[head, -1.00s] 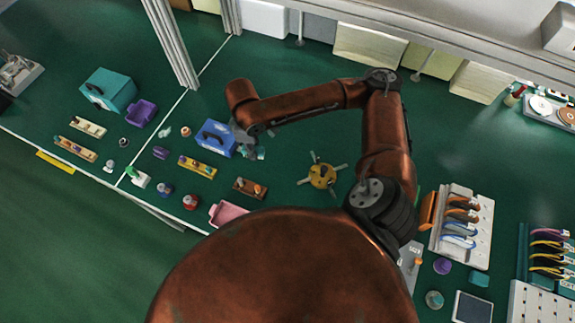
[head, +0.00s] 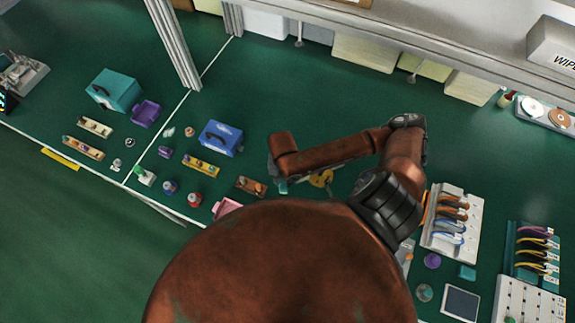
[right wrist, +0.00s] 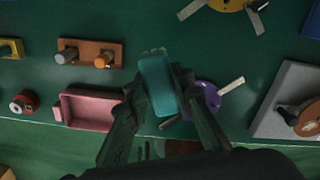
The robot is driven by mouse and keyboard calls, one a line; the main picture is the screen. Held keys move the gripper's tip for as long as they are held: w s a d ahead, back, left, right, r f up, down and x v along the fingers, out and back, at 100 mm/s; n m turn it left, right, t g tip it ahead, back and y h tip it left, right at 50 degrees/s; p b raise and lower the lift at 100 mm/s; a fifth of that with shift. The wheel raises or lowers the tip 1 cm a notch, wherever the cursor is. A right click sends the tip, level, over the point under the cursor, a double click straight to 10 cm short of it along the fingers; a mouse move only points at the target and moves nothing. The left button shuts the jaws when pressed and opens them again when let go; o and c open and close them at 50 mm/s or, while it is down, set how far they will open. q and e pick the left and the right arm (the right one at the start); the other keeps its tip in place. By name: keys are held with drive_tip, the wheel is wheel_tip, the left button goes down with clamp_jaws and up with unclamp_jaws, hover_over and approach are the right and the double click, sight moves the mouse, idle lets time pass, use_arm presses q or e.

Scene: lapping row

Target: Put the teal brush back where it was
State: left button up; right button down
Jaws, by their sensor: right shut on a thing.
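My right gripper (right wrist: 160,95) is shut on a teal block-like piece, which I take for the teal brush (right wrist: 157,86). In the right wrist view it stands between the two fingers, above the green bench. In the head view a bit of the teal brush (head: 282,187) shows below the brown end of my right arm, and the right gripper (head: 275,180) is mostly hidden there. The brush's lower end and any bristles cannot be made out. My left gripper is not in view.
A brown rack with pegs (right wrist: 90,53) and a pink tray (right wrist: 88,109) lie left of the brush. A yellow hub with metal arms (right wrist: 222,4), a purple round piece (right wrist: 208,94) and a grey plate (right wrist: 288,100) lie right. A blue box (head: 221,138) stands farther back.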

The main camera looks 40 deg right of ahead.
drive_tip(key=w+d+f+p, duration=0.1)
drive_tip(key=w+d+f, duration=0.7)
drive_tip(key=shift+w+d+f, duration=0.25)
drive_tip(key=shift+w+d, duration=0.15)
drive_tip(key=shift+w+d+f, duration=0.25)
drive_tip(key=shift+f, duration=0.2)
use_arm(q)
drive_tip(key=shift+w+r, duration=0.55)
use_arm(e)
drive_tip(key=shift+w+d+f, duration=0.15)
drive_tip(key=shift+f, duration=1.55)
drive_tip(key=shift+f, duration=0.15)
drive_tip(key=c, duration=1.7)
unclamp_jaws()
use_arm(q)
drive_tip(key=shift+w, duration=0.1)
use_arm(e)
wheel_tip(320, 180, up, 12)
drive_tip(key=shift+r, duration=0.15)
